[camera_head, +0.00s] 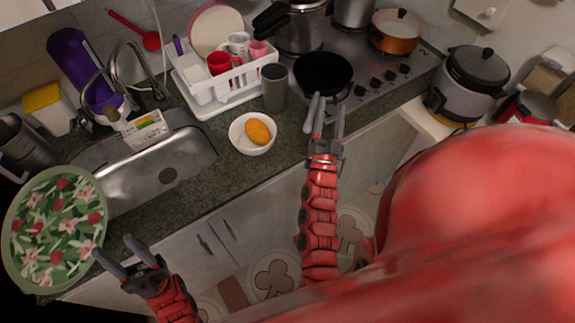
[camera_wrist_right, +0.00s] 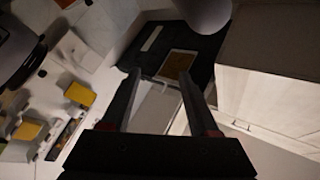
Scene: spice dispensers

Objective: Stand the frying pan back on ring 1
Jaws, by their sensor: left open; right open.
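The black frying pan (camera_head: 323,73) is at the front left of the steel hob (camera_head: 385,78), beside the control knobs. My left gripper (camera_head: 121,257) is open and empty, low on the left near the floral tray.
A steel pot (camera_head: 300,27) and an orange pot (camera_head: 396,32) stand behind the pan. A grey cup (camera_head: 274,87), a white bowl with a yellow-orange fruit (camera_head: 253,133) and a dish rack (camera_head: 215,88) are to its left. A rice cooker (camera_head: 468,82) stands right. The floral tray (camera_head: 55,228) overhangs the counter.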

